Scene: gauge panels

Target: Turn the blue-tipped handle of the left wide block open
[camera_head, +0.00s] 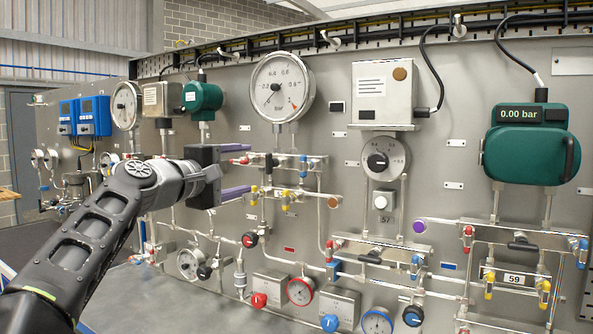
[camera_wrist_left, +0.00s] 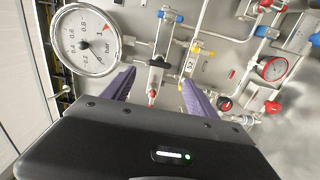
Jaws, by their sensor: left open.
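The wide block at the left of the panel's middle (camera_head: 270,160) carries red, blue and yellow tips. I take it as the left wide block; it also shows in the left wrist view, with a label 52 (camera_wrist_left: 157,62). Its blue-tipped handle (camera_head: 303,160) is at its right end; in the left wrist view the blue tip (camera_wrist_left: 160,14) is near the top. My left gripper (camera_head: 248,171) is open, its two purple fingers pointing at the panel, one above the other, left of the blue tip. Nothing shows between its fingers (camera_wrist_left: 159,78). My right gripper is not in view.
A large round gauge (camera_head: 281,87) is above the block. A green transmitter (camera_head: 202,97) is above the gripper. Other valve blocks (camera_head: 375,253) with coloured tips stand lower right. Pipes and small gauges (camera_head: 301,291) crowd the area below.

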